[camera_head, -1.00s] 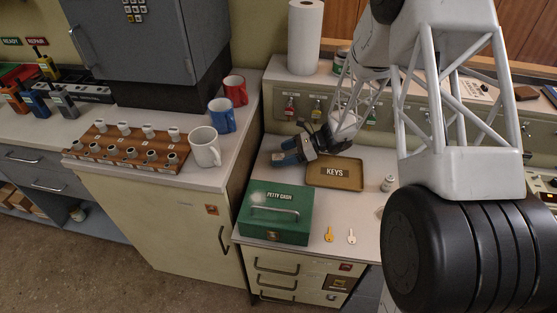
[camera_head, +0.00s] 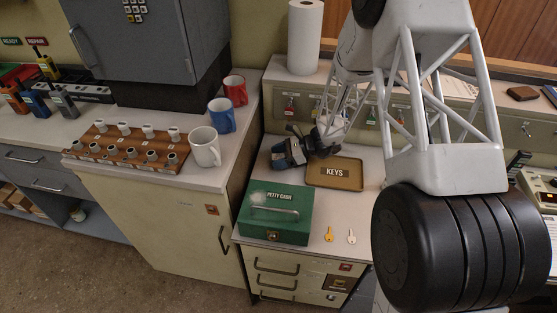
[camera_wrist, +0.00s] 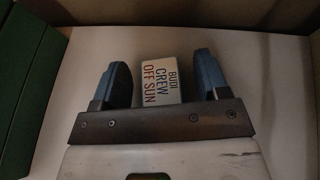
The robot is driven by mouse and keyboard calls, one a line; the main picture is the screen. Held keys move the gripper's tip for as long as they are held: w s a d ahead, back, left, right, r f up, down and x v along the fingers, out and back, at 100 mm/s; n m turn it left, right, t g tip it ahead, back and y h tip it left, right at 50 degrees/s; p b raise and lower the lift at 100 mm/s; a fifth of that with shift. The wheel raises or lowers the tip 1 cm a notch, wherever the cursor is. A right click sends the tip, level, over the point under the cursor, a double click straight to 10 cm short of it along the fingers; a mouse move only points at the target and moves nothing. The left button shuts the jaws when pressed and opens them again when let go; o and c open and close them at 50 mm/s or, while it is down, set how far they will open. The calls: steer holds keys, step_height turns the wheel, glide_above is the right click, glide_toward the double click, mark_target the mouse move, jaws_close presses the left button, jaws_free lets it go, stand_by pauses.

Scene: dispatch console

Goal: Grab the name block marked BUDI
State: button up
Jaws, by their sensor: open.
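The name block (camera_wrist: 160,80) is white with dark and red lettering reading BUDI, CREW, OFF SUN. In the wrist view it lies between the two blue fingers of my gripper (camera_wrist: 162,70), with a gap on either side. The gripper is open. Part of the block's near side is hidden by the gripper's dark crossbar. In the head view my gripper (camera_head: 285,153) is low over the desk, behind the green cash box and left of the keys tray; the block cannot be made out there.
The green petty cash box (camera_head: 275,213) stands in front of my gripper. A brown KEYS tray (camera_head: 335,184) is to its right, with two keys (camera_head: 340,236) nearer the front. Mugs (camera_head: 205,148) and a wooden peg board (camera_head: 100,150) sit on the left cabinet.

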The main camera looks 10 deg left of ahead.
mark_target(275, 157)
steer(key=shift+s+a+f, duration=0.15)
steer(key=shift+a+f, duration=0.05)
steer(key=shift+a, duration=0.35)
steer(key=c, duration=1)
steer(key=shift+r, duration=0.2)
steer(key=shift+r, duration=4.85)
